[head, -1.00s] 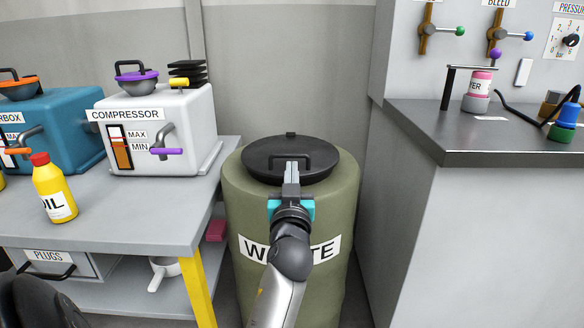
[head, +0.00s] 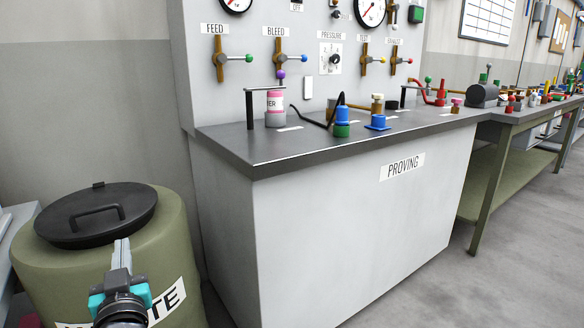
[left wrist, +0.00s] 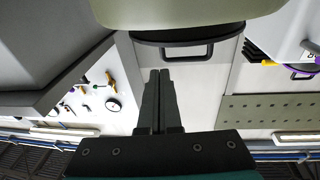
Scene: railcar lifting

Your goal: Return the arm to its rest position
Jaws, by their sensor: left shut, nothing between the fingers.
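My left gripper (head: 121,252) is at the lower left of the head view, in front of the green waste drum (head: 172,240). Its fingers are together and hold nothing. In the left wrist view the shut fingers (left wrist: 160,75) point toward the drum's black lid and handle (left wrist: 186,52), apart from what I can tell. The drum's black lid (head: 75,222) sits on top of it, with its handle upright. My right gripper is in neither view.
The grey proving bench (head: 330,230) stands to the right, with a pink-labelled container (head: 275,108), blue and green fittings (head: 342,122) and a valve panel (head: 205,70). The floor (head: 455,280) in front is clear.

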